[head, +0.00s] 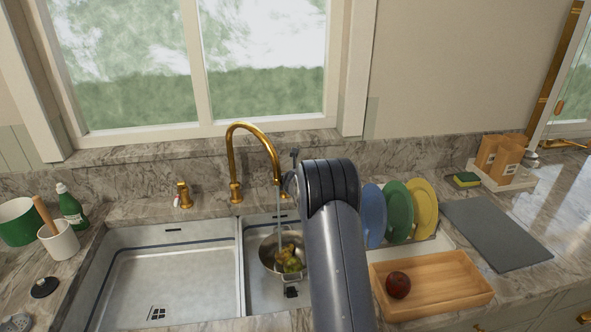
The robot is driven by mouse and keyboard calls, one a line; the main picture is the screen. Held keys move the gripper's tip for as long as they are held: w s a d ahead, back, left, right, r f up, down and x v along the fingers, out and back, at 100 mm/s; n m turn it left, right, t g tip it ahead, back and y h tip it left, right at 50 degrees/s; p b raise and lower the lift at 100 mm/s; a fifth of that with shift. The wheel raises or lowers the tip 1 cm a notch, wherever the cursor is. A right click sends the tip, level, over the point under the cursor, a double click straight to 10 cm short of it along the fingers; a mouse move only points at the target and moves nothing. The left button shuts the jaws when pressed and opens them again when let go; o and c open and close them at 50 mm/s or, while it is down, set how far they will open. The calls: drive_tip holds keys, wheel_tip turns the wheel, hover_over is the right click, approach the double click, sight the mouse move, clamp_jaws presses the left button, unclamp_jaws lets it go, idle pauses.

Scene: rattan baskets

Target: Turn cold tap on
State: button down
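A gold tap (233,165) with a high curved spout stands behind the double sink. A gold handle (183,194) with a small red and white mark stands to its left. No handle shows clearly to the right of the spout, where my arm and gripper block the view. My gripper (291,175) is at the sink's back edge, just right of the spout's end. It is dark, small and partly hidden by my arm, so its fingers cannot be made out. A thin pale streak, looking like running water, drops from the spout into a metal colander (268,254) holding yellow-green food.
The left basin (165,285) is empty. Blue, green and yellow plates (398,205) stand upright right of my arm, near a wooden tray (440,290) with a red fruit. A green bottle (70,206) and white crock (58,243) are at left. A grey mat (500,235) lies right.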

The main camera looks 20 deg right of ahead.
drive_tip(key=shift+r, duration=0.1)
drive_tip(key=c, duration=1.4)
unclamp_jaws()
drive_tip(key=shift+o, duration=0.2)
